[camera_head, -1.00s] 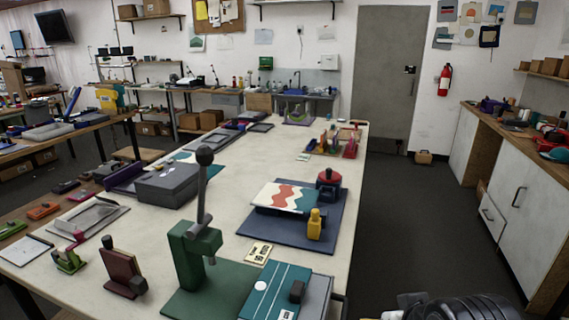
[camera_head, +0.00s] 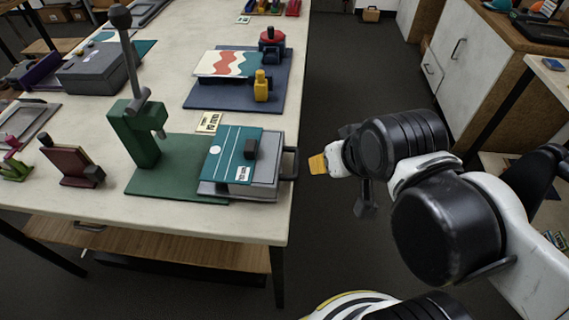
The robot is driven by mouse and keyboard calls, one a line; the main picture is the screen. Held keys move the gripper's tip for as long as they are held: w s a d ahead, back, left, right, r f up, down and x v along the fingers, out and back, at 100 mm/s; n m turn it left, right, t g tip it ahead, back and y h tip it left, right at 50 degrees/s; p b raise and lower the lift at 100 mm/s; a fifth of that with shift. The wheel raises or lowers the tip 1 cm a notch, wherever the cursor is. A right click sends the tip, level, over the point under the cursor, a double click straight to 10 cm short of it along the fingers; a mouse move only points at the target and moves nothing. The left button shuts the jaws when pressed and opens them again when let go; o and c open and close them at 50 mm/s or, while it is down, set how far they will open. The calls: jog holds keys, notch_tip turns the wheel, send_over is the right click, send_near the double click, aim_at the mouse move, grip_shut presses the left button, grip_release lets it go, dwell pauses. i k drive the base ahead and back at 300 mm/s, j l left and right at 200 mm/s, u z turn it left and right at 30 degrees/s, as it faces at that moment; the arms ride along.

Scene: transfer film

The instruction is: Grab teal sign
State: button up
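A flat teal panel with white lines and a white dot, which looks like the teal sign (camera_head: 228,163), lies on a grey case (camera_head: 262,186) near the right edge of the pale worktable. A small dark block (camera_head: 250,149) stands on its right part, and a white label shows at its lower right corner. My gripper (camera_head: 343,185) hangs beyond the table edge, to the right of the case and apart from it. An orange-yellow tip and a dark part show at its end; its opening is unclear. I see nothing held.
A green press (camera_head: 145,150) with a tall grey lever stands left of the panel. A cream card (camera_head: 209,122) lies behind it. Farther back, a blue mat (camera_head: 215,101) carries a yellow bottle (camera_head: 261,88) and a red-topped tool (camera_head: 271,46). Dark floor is open right of the table.

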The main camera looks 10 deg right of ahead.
aim_at(231, 158)
jog(key=j+z, duration=0.1)
jog(key=j, duration=1.25)
jog(key=k+j+z, duration=0.1)
jog(key=j, duration=1.25)
